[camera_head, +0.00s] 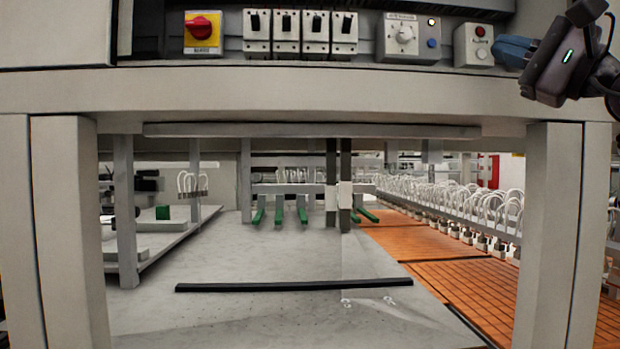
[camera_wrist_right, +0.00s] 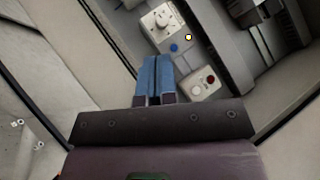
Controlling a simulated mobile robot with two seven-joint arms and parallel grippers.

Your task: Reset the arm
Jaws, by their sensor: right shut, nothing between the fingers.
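My right gripper (camera_head: 506,50) is at the upper right of the head view, in front of the control panel. Its blue fingers are shut with nothing between them, close to the small box with a red button (camera_head: 480,31). In the right wrist view the closed blue fingers (camera_wrist_right: 156,62) point toward the panel, beside the button box (camera_wrist_right: 201,83) and below the dial box (camera_wrist_right: 160,22). I cannot tell whether the fingertips touch anything. My left gripper is not in view.
The panel also carries a red rotary switch (camera_head: 201,31) on yellow and several white breakers (camera_head: 300,32). A grey crossbeam (camera_head: 330,93) and posts (camera_head: 70,230) frame a grey table (camera_head: 270,262) with a black bar (camera_head: 294,285). Orange slatted flooring (camera_head: 460,275) lies to the right.

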